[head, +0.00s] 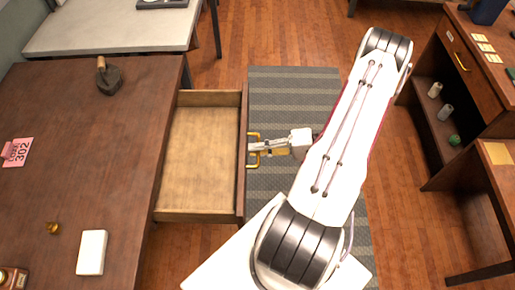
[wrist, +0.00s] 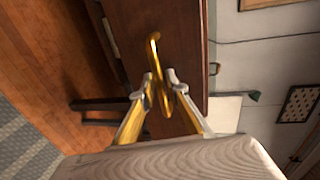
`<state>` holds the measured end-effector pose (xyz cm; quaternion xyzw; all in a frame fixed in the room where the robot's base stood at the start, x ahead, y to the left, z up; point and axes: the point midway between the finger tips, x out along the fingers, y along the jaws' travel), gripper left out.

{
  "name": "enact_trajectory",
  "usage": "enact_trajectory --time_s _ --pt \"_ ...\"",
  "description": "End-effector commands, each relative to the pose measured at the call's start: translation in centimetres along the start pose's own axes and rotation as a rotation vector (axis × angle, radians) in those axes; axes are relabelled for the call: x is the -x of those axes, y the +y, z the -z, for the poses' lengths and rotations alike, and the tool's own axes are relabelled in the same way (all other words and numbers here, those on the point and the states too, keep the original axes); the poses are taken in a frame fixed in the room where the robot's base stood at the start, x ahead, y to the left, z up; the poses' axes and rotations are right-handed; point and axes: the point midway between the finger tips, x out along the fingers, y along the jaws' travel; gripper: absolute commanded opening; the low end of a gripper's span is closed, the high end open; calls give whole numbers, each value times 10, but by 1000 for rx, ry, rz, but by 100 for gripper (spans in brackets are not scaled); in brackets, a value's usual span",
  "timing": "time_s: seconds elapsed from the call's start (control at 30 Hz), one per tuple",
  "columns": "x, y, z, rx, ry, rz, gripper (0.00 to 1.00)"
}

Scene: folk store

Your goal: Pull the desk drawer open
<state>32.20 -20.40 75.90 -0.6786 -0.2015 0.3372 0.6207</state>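The desk drawer (head: 200,160) is pulled well out of the dark wood desk (head: 85,160), and its pale, empty inside shows. Its brass handle (head: 254,136) is on the front panel (head: 242,185), facing right. My gripper (head: 258,147) is at the handle, reaching in from the right. In the wrist view the handle (wrist: 154,45) runs between the two fingertips of my gripper (wrist: 161,82), which are close in on it from both sides. The exact contact is partly hidden.
A flat iron (head: 108,77), a white block (head: 92,252) and a pink card (head: 17,152) lie on the desk. A grey table (head: 110,30) stands behind it. A striped rug (head: 290,85) covers the floor beyond the drawer front. Shelved furniture (head: 470,65) stands at the right.

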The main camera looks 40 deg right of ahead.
Motion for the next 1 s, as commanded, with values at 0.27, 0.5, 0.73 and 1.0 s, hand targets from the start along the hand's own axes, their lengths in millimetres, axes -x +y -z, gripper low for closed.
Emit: enact_trajectory --time_s 0.27,0.5,0.73,1.0 --pt "0 0 0 0 0 1 14" --pt "7 0 1 1 2 1 14" --pt "28 0 1 2 3 1 14" --pt "67 0 1 2 4 0 14"
